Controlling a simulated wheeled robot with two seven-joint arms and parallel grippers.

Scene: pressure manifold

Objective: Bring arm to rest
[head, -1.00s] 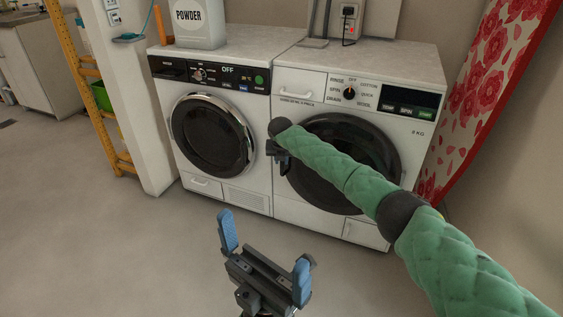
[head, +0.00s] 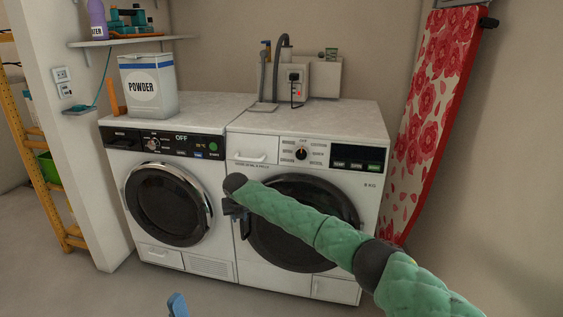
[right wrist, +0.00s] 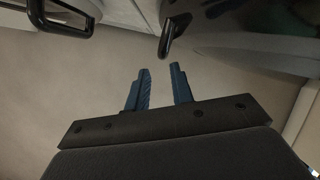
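My right arm (head: 310,228), in a green quilted sleeve, crosses the front of the right-hand machine in the head view.
The washer (head: 165,205) with a powder box (head: 148,88) on top stands left of the second machine (head: 355,205). An ironing board (head: 435,110) leans at the right. A yellow ladder-like frame (head: 38,165) stands at left. Floor (right wrist: 90,85) shows around the gripper.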

